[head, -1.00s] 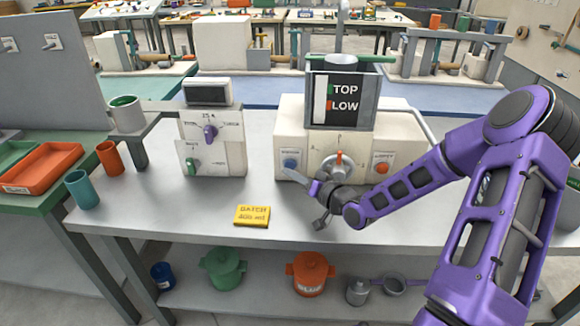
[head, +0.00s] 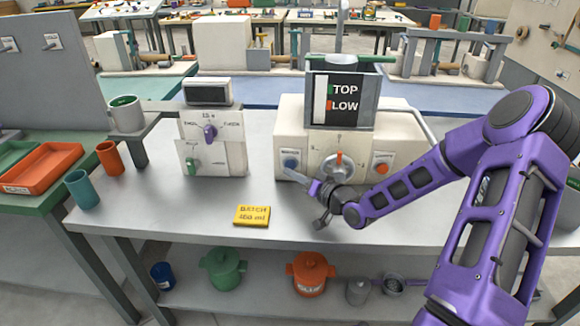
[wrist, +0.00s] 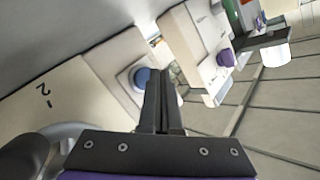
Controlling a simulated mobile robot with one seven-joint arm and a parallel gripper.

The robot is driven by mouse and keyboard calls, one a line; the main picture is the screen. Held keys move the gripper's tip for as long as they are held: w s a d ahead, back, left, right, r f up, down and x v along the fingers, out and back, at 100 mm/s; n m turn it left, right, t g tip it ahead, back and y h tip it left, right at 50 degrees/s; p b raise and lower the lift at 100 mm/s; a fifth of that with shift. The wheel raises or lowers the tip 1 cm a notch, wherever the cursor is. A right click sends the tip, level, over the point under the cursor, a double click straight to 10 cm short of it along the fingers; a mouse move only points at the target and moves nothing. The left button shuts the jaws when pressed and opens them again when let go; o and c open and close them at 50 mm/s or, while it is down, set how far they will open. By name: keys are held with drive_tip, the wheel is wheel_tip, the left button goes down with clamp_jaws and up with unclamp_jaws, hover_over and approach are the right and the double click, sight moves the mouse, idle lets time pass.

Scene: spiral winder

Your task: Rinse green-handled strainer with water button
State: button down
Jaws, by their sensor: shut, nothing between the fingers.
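A green handle (head: 378,59) lies across the top of the TOP/LOW tank (head: 369,103); I cannot make out the strainer's mesh there. A blue round button (head: 290,163) is on the left of the cream machine's front; its label is too small to read. It also shows in the wrist view (wrist: 141,78). My gripper (head: 292,173) is shut and empty, its tips in front of the machine close to the blue button. In the wrist view the closed fingers (wrist: 160,78) end just right of the button; I cannot tell whether they touch it. No running water is visible.
An orange button (head: 381,169) and an orange-red dial (head: 338,160) share the machine's front. A timer box (head: 228,157) stands left. A yellow batch card (head: 252,215) lies on the table. Pots and a grey round-headed utensil (head: 393,284) are on the lower shelf.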

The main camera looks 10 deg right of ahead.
drive_tip(key=shift+w, duration=0.15)
drive_tip(key=shift+w+d, duration=0.1)
drive_tip(key=shift+w, duration=0.15)
drive_tip(key=shift+w+d, duration=0.15)
drive_tip(key=shift+w, duration=0.25)
idle(1.6)
idle(0.4)
drive_tip(key=shift+s+a, duration=0.25)
drive_tip(key=shift+s, duration=0.6)
drive_tip(key=shift+s+a, duration=0.2)
drive_tip(key=shift+s, duration=0.6)
drive_tip(key=shift+s+a, duration=0.25)
drive_tip(key=shift+s, duration=0.55)
drive_tip(key=shift+s+a, duration=0.2)
drive_tip(key=shift+s, duration=0.6)
